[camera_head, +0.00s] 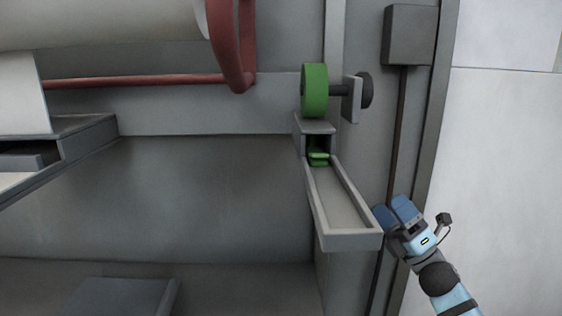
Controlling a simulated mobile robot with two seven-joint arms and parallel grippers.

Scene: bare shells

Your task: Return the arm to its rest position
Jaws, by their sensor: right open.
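My right gripper (391,214) is at the lower right, with blue fingers and a light blue arm behind it. It is open, and I see nothing held in it. It is just right of the front end of a grey trough (350,239); I cannot tell whether they touch. My left gripper is not in view.
A green wheel (315,91) is mounted on the wall above the trough. Small green pieces (318,158) lie at the trough's back end. A red pipe (150,81) runs along the upper left. A grey box (409,35) is on the wall. A grey slab (115,297) sits lower left.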

